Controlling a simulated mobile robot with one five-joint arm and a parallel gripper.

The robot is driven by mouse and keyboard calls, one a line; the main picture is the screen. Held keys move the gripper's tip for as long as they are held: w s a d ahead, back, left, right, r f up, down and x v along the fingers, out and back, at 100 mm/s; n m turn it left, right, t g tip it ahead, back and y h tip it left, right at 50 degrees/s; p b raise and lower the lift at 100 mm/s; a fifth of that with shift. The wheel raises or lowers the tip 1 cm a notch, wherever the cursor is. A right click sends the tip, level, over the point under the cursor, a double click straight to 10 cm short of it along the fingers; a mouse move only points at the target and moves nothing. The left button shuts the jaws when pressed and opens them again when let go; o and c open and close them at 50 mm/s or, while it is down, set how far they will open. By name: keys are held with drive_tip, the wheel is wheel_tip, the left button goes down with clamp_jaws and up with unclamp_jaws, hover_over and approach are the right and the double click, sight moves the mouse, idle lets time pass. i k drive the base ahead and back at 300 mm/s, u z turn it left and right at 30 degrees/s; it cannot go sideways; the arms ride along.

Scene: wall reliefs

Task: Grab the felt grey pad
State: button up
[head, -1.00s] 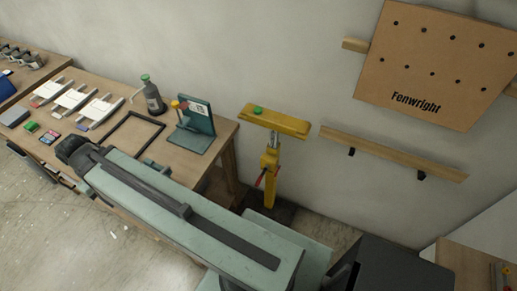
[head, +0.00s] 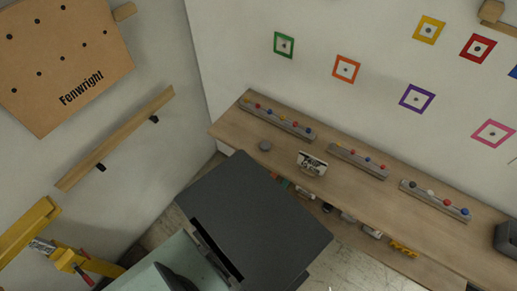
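A small round grey piece (head: 265,146) lies flat on the wooden wall bench, near its left end. It may be the felt grey pad, but it is too small to tell its material. My gripper is not in view. The piece is uncovered, with nothing touching it from above.
The wooden bench (head: 228,126) also holds a small white sign (head: 312,164), several grey peg rails (head: 277,121) and a dark box (head: 507,239) at the right. Coloured square frames (head: 345,69) hang above. A yellow stand (head: 30,230) and Fenwright board (head: 66,62) are left.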

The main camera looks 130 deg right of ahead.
sight(264, 146)
drive_tip(key=z, duration=0.75)
drive_tip(key=i, duration=0.15)
drive_tip(key=z, duration=0.95)
drive_tip(key=k, duration=0.7)
